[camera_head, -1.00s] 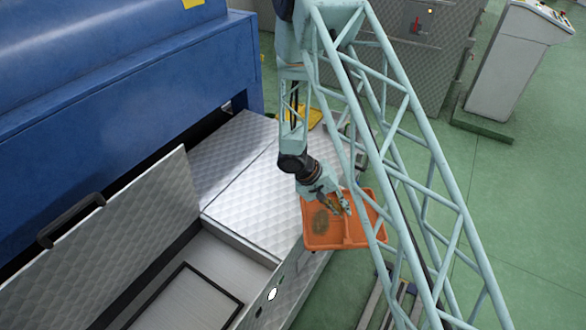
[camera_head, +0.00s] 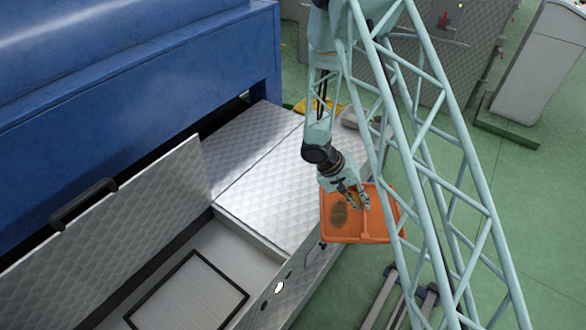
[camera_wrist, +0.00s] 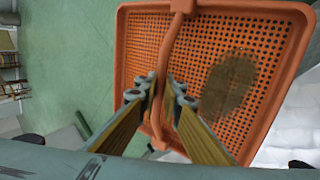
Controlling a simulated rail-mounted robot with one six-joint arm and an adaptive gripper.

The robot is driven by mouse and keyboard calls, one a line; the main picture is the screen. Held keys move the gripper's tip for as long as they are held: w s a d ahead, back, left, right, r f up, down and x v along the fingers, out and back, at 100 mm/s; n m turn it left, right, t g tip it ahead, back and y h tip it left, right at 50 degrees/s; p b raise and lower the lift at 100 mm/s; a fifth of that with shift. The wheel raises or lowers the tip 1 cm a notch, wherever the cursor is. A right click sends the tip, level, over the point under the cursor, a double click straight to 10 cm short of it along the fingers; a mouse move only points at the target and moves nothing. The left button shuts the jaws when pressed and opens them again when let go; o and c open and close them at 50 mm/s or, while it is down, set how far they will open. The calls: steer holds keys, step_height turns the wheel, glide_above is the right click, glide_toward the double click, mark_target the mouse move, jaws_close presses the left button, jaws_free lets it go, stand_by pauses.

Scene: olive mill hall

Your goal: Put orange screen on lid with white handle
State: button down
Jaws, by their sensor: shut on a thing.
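The orange screen (camera_head: 382,222) is a shallow rimmed tray with a perforated bottom and a dark brownish patch; the wrist view shows its mesh (camera_wrist: 205,55) closely. My gripper (camera_head: 357,202) is shut on the bar across the middle of the screen, also visible in the wrist view (camera_wrist: 166,98). The screen hangs in the air beside the right edge of the flat quilted metal lid (camera_head: 285,190). Another quilted lid (camera_head: 140,225) stands raised at the left, with a black handle (camera_head: 82,204). I cannot make out a white handle on either lid.
A blue machine (camera_head: 130,90) stands behind the lids. An open bay with a dark rectangular frame (camera_head: 190,290) lies below the raised lid. A yellow item (camera_head: 315,106) lies behind the flat lid. Green floor is free at the right, before a grey console (camera_head: 525,70).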

mark_target(325, 194)
steer(key=w+a+n+t, duration=0.1)
steer(key=w+a, duration=0.1)
steer(key=a, duration=0.2)
steer(key=w+a+f+n+t+b, duration=0.1)
steer(key=w+a+n, duration=0.1)
steer(key=w+a, duration=0.1)
steer(key=w+a+n+t+y+b, duration=0.1)
steer(key=w+a+n, duration=0.1)
steer(key=a, duration=0.4)
steer(key=shift+w+f, duration=0.3)
steer(key=shift+w, duration=0.3)
steer(key=w+a+n+t+y, duration=0.1)
steer(key=w+a+n, duration=0.1)
steer(key=a, duration=0.6)
steer(key=w+a+n+t+y+b, duration=0.1)
steer(key=w+a+n, duration=0.2)
steer(key=a, duration=0.5)
steer(key=shift+a+n+b, duration=0.15)
steer(key=shift+n+b, duration=0.15)
steer(key=shift+n, duration=0.3)
steer(key=shift+w+f+t, duration=0.1)
steer(key=shift+t, duration=0.2)
steer(key=w+d+f+p, duration=0.1)
steer(key=w+d, duration=0.1)
steer(key=w, duration=1.3)
steer(key=shift+w+f, duration=0.25)
steer(key=shift+w, duration=0.1)
steer(key=shift+d, duration=0.1)
steer(key=shift+f, duration=1.75)
